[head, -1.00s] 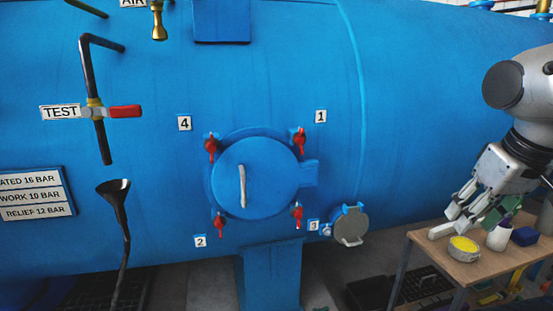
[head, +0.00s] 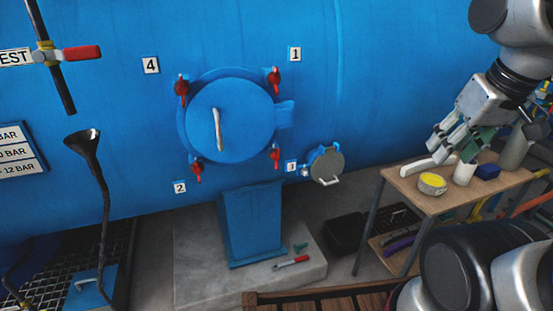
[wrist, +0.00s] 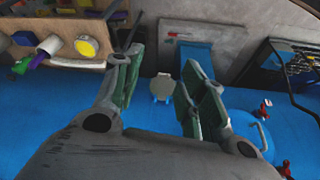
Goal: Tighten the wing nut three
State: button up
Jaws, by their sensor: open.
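The round blue door (head: 231,121) on the blue tank has a pale vertical handle and several red wing nuts around its rim. The wing nut beside label 3 (head: 291,167) is the red one at the lower right (head: 275,155). Others sit by labels 1 (head: 294,54), 2 (head: 180,187) and 4 (head: 150,65). My gripper (head: 442,149) is open and empty, over the side table, well right of the door. In the wrist view the open fingers (wrist: 160,80) frame the small grey hatch.
A small grey round hatch (head: 327,164) hangs right of label 3. The wooden table (head: 470,195) holds a yellow-topped tin (head: 432,184), a white cylinder (head: 464,172) and a blue box (head: 487,171). A black funnel (head: 85,145) stands left.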

aim_at(275, 157)
jog(key=i+l, duration=0.15)
jog(key=l, duration=0.25)
jog(key=i+l, duration=0.15)
jog(key=l, duration=0.2)
jog(key=i+l, duration=0.15)
jog(key=l, duration=0.25)
